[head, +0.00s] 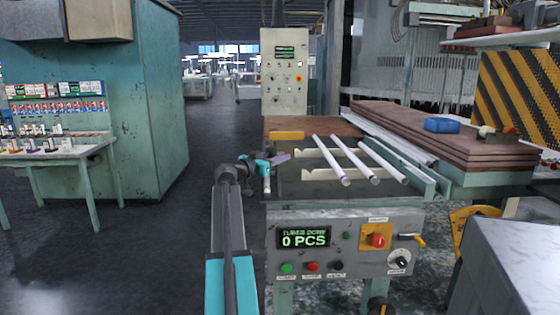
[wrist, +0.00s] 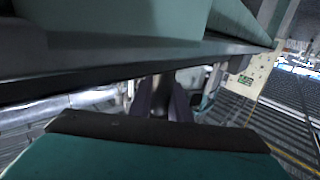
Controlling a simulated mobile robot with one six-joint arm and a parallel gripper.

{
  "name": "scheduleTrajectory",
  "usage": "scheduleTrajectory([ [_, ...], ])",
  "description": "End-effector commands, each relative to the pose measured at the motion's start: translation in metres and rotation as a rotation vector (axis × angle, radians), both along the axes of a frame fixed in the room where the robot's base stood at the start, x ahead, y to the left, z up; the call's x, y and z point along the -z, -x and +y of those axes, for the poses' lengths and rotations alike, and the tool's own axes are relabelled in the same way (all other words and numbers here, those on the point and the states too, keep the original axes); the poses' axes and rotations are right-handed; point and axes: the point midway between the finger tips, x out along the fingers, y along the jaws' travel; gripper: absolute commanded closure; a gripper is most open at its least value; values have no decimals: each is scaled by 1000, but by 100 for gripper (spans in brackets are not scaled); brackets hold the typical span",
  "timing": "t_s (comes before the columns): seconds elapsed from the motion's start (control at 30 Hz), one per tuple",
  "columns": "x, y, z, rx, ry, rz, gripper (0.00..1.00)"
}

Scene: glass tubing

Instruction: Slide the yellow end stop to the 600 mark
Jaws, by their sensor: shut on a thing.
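The yellow end stop (head: 286,135) is a flat yellow block across the back left of the machine's tube bed, behind the tubes. My gripper (head: 284,156) is at the bed's left edge, nearer to me than the yellow block in the head view. Its fingers point right. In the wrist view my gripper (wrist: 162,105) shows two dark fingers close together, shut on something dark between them. I cannot make out what it is or whether it belongs to the stop. I cannot read a scale or the 600 mark in either view.
Several pale tubes (head: 352,157) lie slanting on the bed to the right of my gripper. The front control panel (head: 345,245) reads 0 PCS. A control cabinet (head: 284,85) stands behind the bed. Stacked brown boards (head: 430,135) stand at right. The floor (head: 150,240) at left is clear.

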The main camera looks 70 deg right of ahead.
Motion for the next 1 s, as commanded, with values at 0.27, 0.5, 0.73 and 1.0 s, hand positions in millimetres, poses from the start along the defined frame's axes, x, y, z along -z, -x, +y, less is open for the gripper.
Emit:
scheduleTrajectory([
  [0.27,-4,-2,-4,-9,6,2,82],
  [0.5,-3,-1,-3,-6,4,1,64],
  [0.73,-2,-2,-1,-6,3,0,64],
  [1.0,-2,-9,16,-6,2,0,64],
])
